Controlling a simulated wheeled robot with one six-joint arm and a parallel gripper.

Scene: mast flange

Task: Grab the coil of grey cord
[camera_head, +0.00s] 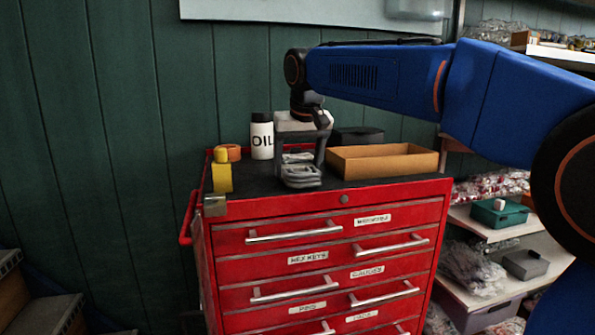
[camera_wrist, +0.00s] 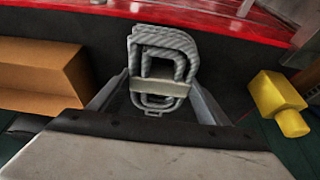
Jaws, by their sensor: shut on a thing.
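The coil of grey cord (camera_wrist: 168,50) is a flattened bundle of ridged loops with a pale band across its middle. In the head view the coil (camera_head: 300,178) is at the top of the red tool chest, near its front edge. My gripper (camera_head: 302,165) points down over the chest top and is shut on the coil. In the wrist view the fingers of my gripper (camera_wrist: 160,95) reach either side of the coil at its band. Whether the coil touches the chest top is hard to tell.
The red tool chest (camera_head: 320,263) has a dark top. An open tan box (camera_head: 385,165) stands close right of my gripper, with a black case (camera_head: 357,136) behind.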

